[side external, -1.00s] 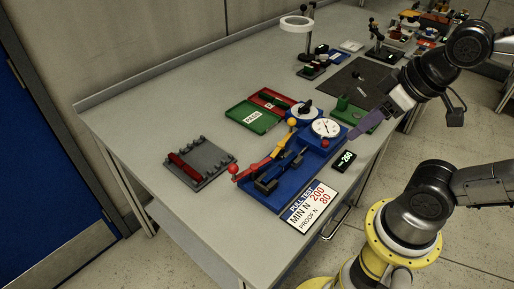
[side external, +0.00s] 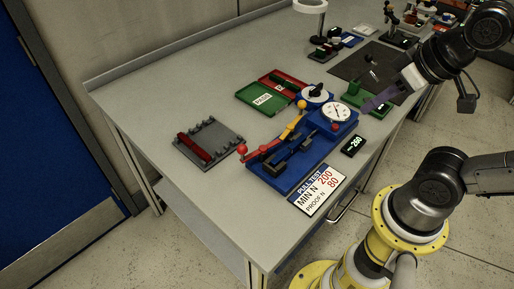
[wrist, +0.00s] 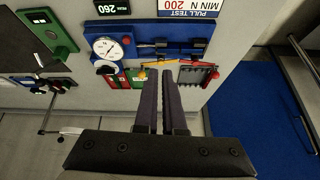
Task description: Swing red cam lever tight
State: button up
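The red cam lever (side external: 264,149) with its red ball end (side external: 241,149) sits at the left end of the blue pull-test fixture (side external: 285,184). Its red ball (wrist: 216,75) also shows in the wrist view, right of my fingertips. A yellow lever (side external: 292,127) with a yellow ball stands beside it, and a dial gauge (side external: 337,113) is at the fixture's far end. My gripper (side external: 368,106) hangs beyond the gauge, away from the red lever and touching nothing visible. In the wrist view my gripper (wrist: 160,74) has a narrow gap between its empty fingers.
A grey rack (side external: 208,140) with a red bar lies left of the fixture. A green PASS tray (side external: 262,99) and a red tray (side external: 282,82) lie behind it. A black 260 display (side external: 353,146) and a white PULL TEST sign (side external: 318,192) are in front. Bare table lies at left.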

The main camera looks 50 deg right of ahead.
jog(key=w, duration=0.1)
jog(key=w+r+m, duration=0.1)
jog(key=shift+w+d, duration=0.15)
jog(key=shift+w, duration=0.25)
grip_shut()
jog(key=w+a+f+n, duration=0.2)
jog(key=a, duration=0.5)
jog(key=w+a+f+n+y, duration=0.1)
jog(key=w+a+f+n, duration=0.1)
jog(key=a, duration=0.5)
jog(key=shift+w+a+f+g, duration=0.25)
jog(key=shift+w+f+g, duration=0.2)
jog(key=shift+f, duration=0.4)
jog(key=w+a+f, duration=0.1)
jog(key=w+f, duration=0.7)
jog(key=shift+a, duration=0.3)
